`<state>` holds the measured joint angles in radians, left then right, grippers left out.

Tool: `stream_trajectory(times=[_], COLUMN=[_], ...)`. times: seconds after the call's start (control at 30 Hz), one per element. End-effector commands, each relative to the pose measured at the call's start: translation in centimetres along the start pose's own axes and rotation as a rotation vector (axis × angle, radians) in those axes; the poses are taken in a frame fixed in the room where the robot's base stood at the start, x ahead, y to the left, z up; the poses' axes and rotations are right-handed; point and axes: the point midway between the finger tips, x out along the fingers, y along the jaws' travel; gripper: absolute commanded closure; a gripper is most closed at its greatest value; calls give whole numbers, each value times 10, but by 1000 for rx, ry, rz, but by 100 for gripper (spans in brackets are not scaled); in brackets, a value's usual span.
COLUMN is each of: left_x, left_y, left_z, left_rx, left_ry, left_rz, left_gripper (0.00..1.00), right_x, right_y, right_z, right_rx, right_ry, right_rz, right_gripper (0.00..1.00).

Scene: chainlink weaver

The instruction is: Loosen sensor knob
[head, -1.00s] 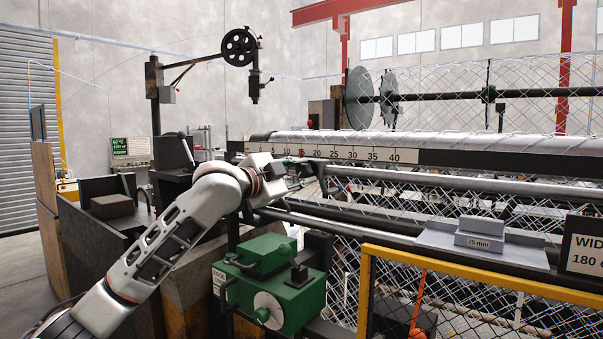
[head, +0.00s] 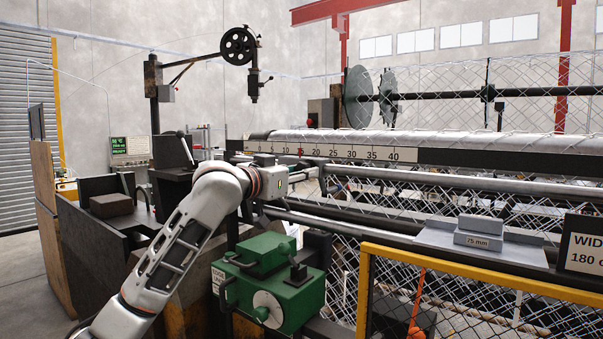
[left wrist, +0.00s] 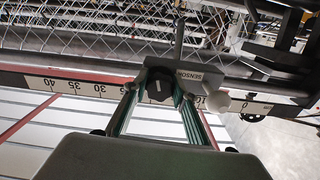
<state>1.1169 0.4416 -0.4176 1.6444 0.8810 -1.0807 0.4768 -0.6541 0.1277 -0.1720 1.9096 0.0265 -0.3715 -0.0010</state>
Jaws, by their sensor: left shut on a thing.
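The sensor knob (left wrist: 157,86) is a dark round knob with a white mark in the left wrist view. It sits on a grey bracket labelled SENSOR (left wrist: 192,78) at the ruler's edge. My left gripper (left wrist: 158,93) is shut on the knob, with one green finger on each side of it. In the head view, my left wrist reaches to the machine's ruler rail, and the knob and fingertips are too hidden or small to make out. My right gripper is not in view.
The ruler (head: 330,154) runs along the machine, with a red mark near 15. A green vise-like unit (head: 290,290) stands below my left arm. A yellow-framed mesh guard (head: 480,281) and a grey 75 mm block (head: 480,232) are at the right.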

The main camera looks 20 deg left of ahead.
Motion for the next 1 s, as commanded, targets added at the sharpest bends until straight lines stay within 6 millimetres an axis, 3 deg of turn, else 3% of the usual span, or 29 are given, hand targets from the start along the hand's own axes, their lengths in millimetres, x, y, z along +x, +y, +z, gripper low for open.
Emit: stream_trajectory(times=[0.4,0.97,1.0], left_x=[0,0,0], left_y=[1,1,1], left_z=[0,0,0], left_rx=[-188,-213,-213], left_ry=[0,0,0], left_rz=[0,0,0], left_gripper=[95,95,63], right_x=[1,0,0], right_y=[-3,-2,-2], right_z=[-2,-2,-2], right_rx=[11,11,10], right_ry=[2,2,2], right_rz=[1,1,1], right_gripper=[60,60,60])
